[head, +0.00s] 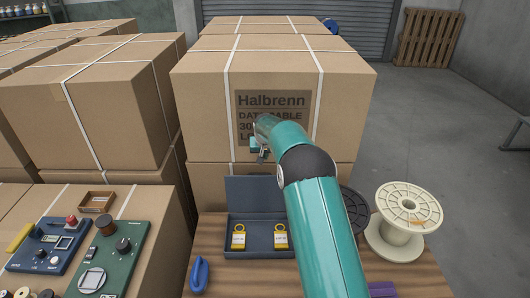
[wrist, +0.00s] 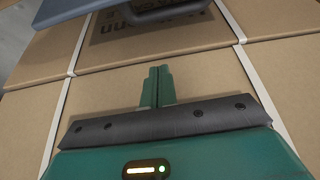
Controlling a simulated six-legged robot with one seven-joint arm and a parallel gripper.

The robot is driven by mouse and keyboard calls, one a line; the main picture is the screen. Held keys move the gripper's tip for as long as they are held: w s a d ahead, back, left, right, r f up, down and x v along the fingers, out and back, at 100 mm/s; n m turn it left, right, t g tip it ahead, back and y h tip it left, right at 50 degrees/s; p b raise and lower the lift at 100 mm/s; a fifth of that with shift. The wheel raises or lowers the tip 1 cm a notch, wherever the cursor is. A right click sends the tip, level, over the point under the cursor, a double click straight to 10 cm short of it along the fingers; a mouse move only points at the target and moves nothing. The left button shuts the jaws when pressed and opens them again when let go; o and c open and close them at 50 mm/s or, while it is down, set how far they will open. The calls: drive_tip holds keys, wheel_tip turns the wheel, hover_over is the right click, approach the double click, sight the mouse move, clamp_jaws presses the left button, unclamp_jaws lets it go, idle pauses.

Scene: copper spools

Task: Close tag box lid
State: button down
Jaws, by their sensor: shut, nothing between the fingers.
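The tag box (head: 262,254) is a dark blue-grey open box on the wooden surface in the head view. Its lid (head: 252,196) stands up at the back edge, raised and open. My gripper (head: 261,155) is shut and empty, above the raised lid and in front of the labelled carton. My arm hides the right part of the box and lid. In the wrist view the closed fingers (wrist: 157,86) point toward the cartons, and a blue-grey slab, likely the lid (wrist: 90,8), crosses the top.
Large strapped cartons (head: 270,60) stand close behind the box. A cream spool (head: 408,215) and a dark spool (head: 355,208) are to the right. A blue carabiner-like item (head: 200,275) lies front left. Control panels (head: 110,262) sit at the left.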

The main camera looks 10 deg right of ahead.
drive_tip(key=x, duration=0.5)
drive_tip(key=shift+d+f, duration=0.1)
drive_tip(key=shift+f, duration=0.3)
drive_tip(key=s, duration=0.3)
drive_tip(key=shift+s+a, duration=0.3)
drive_tip(key=shift+s+r, duration=0.1)
drive_tip(key=shift+s, duration=0.1)
